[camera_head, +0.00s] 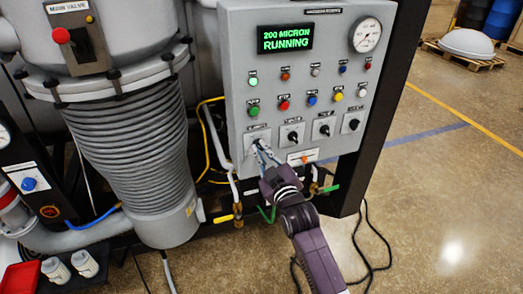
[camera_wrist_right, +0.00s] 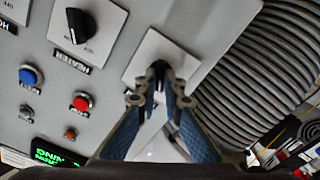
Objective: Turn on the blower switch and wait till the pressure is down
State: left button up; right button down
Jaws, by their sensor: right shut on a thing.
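The grey control panel (camera_head: 238,105) fills the upper middle of the head view. Its display (camera_head: 285,38) reads "200 MICRON RUNNING" in green. A round gauge (camera_head: 366,34) is at the panel's top right. My right gripper (camera_head: 259,146) is at the leftmost rotary switch in the lower row. In the wrist view, my right gripper (camera_wrist_right: 158,88) is shut on the black knob of this switch (camera_wrist_right: 158,67), in front of its white plate (camera_wrist_right: 150,50). The fingertips partly hide the knob, and its label is not legible. My left gripper is out of view.
The neighbouring heater switch (camera_wrist_right: 82,24) is close beside the gripped one, with more switches to the right. Coloured buttons (camera_head: 284,105) sit above. A ribbed bellows (camera_head: 130,140) stands left of the panel. Cables (camera_head: 365,250) lie on the otherwise open floor at right.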

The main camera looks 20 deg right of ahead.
jog(key=shift+m, duration=0.3)
jog(key=shift+r+m+p, duration=0.1)
jog(key=shift+m+p, duration=0.45)
jog(key=shift+m, duration=0.35)
jog(key=m+p, duration=0.2)
jog(key=m, duration=0.7)
jog(key=shift+d+p, duration=0.15)
jog(key=shift+p, duration=0.25)
jog(key=shift+m, duration=0.4)
jog(key=c, duration=2.1)
grip_release()
jog(key=shift+s, duration=0.1)
